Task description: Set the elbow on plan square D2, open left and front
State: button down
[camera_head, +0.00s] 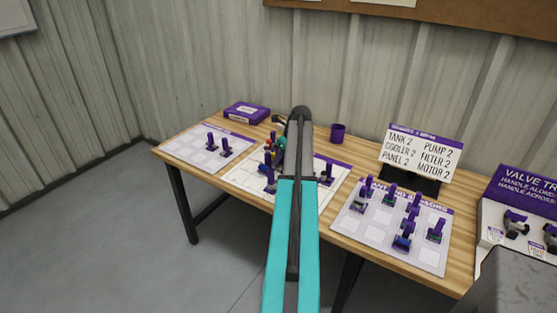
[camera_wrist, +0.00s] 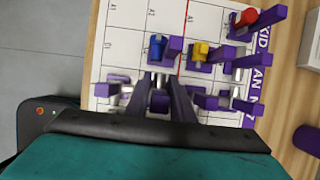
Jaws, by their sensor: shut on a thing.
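The plan board (camera_wrist: 122,42) is a white grid with a red line and a purple title edge. In the wrist view my gripper (camera_wrist: 159,80) is low over it, shut on a purple piece (camera_wrist: 160,103) that I take to be the elbow. The fingers hide most of it, so I cannot tell which ways its openings face or whether it touches the board. In the head view my arm hides the middle of the plan board (camera_head: 241,182). The label of square D2 cannot be read.
Close around my gripper stand a blue-topped part (camera_wrist: 157,47), a yellow-topped part (camera_wrist: 201,50), a red-topped part (camera_wrist: 246,18) and several purple and grey parts. A right mat (camera_head: 376,237) holds several parts; a left mat (camera_head: 190,152) holds two. A purple cup (camera_head: 338,132) stands behind.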

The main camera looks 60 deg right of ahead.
aim_at(279, 166)
jog(key=shift+f, duration=0.1)
jog(key=shift+f, duration=1.65)
jog(key=shift+f, duration=0.65)
dwell(1.2)
jog(key=c, duration=1.5)
grip_release()
jog(key=shift+o, duration=0.2)
jog(key=shift+r+p, duration=0.55)
jog(key=shift+r, duration=0.1)
jog(key=shift+r+p, duration=2.2)
jog(key=shift+r, duration=1.2)
